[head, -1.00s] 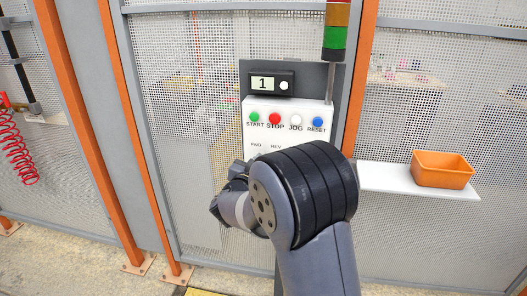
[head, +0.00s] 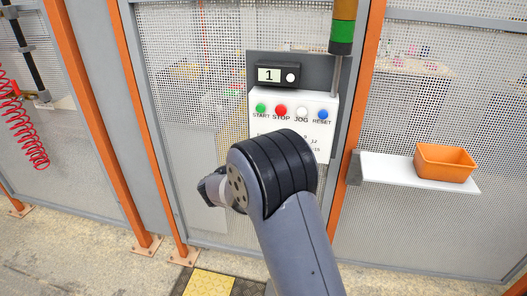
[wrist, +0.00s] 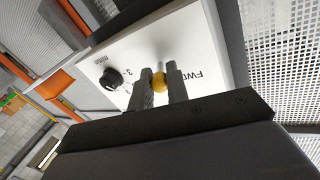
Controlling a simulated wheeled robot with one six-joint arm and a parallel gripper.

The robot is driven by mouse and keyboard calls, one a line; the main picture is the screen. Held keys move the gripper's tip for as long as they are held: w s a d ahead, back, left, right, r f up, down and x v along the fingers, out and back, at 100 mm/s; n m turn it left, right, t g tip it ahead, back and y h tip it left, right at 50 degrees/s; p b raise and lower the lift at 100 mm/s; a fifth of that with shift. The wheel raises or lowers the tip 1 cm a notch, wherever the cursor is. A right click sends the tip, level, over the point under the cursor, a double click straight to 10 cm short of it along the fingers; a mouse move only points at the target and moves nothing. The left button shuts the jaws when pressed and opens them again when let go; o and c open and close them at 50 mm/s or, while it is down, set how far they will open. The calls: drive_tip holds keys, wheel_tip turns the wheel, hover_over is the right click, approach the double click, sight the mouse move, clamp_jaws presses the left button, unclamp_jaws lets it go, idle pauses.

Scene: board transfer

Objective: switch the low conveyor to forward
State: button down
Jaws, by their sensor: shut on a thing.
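A white control panel (head: 322,141) hangs on the mesh fence in the head view, its lower part hidden by my arm. In the wrist view the panel (wrist: 207,51) shows a metal toggle lever (wrist: 160,66) with a yellow ball tip, near the label FWD (wrist: 193,73). My gripper (wrist: 161,80) has its two grey fingers on either side of the ball and is shut on it. Which way the lever leans is hard to tell. In the head view my gripper is hidden behind my arm.
A black rotary knob (wrist: 112,78) sits beside the lever. Above are the green START (head: 261,107), red STOP (head: 281,110), white JOG (head: 302,112) and blue RESET (head: 323,114) buttons and a display (head: 277,75) reading 1. An orange bin (head: 445,162) stands on a white shelf (head: 400,170).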

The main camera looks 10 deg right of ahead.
drive_tip(key=c, duration=1.4)
unclamp_jaws()
drive_tip(key=shift+o, duration=0.2)
drive_tip(key=b+v, duration=0.1)
drive_tip(key=v, duration=0.9)
drive_tip(key=shift+s+a, duration=0.25)
drive_tip(key=shift+a, duration=0.05)
drive_tip(key=shift+d+r, duration=0.1)
drive_tip(key=p+x, duration=0.1)
drive_tip(key=x, duration=0.9)
drive_tip(key=shift+w+d, duration=0.3)
drive_tip(key=shift+n+y+b, duration=0.3)
drive_tip(key=shift+b, duration=0.05)
drive_tip(key=shift+p, duration=0.3)
